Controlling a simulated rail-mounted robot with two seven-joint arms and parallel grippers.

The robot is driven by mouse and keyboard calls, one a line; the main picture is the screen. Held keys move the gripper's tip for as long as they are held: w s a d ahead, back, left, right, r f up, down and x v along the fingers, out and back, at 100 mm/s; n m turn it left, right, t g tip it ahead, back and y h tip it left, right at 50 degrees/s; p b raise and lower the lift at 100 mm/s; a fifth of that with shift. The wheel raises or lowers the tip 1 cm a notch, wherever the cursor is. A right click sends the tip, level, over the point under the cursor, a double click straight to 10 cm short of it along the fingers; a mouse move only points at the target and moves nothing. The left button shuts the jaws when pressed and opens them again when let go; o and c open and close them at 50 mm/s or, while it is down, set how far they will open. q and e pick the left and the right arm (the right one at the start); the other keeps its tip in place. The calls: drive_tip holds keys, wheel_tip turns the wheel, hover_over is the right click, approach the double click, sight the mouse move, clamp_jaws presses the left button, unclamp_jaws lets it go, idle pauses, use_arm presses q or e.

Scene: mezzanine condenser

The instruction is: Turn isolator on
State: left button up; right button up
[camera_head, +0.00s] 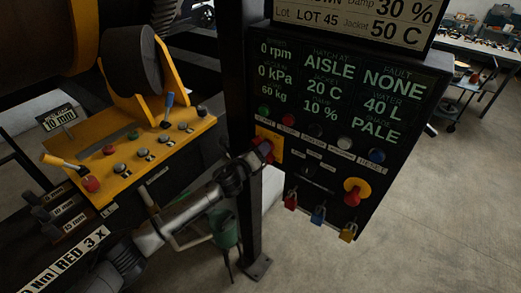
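The black control panel (340,120) stands right of centre on a dark post. On its left edge is a yellow plate with a red handle (266,150), which looks like the isolator. My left gripper (255,160) is at this red handle, its tips against or just in front of it. The gripper hides part of the plate and handle, so I cannot tell whether the fingers are closed on it. The handle's exact angle is unclear. My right gripper is not in view.
A round red button on yellow (356,190) sits lower right on the panel, above red, blue and yellow padlocks (319,214). A yellow console (130,150) with levers and buttons is at left. A green tool (224,226) hangs below my arm.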

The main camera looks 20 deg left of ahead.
use_arm(q)
drive_tip(key=c, duration=0.5)
drive_tip(key=n+p, duration=0.1)
drive_tip(key=n, duration=0.2)
drive_tip(key=n+p, duration=0.1)
drive_tip(key=n, duration=0.3)
drive_tip(key=shift+a+f, duration=0.1)
drive_tip(key=n, duration=0.2)
drive_tip(key=n+p, duration=0.1)
drive_tip(key=n, duration=0.3)
drive_tip(key=shift+f, duration=0.25)
drive_tip(key=n+p, duration=0.1)
drive_tip(key=n, duration=0.2)
drive_tip(key=shift+f+n, duration=0.15)
drive_tip(key=shift+n, duration=0.75)
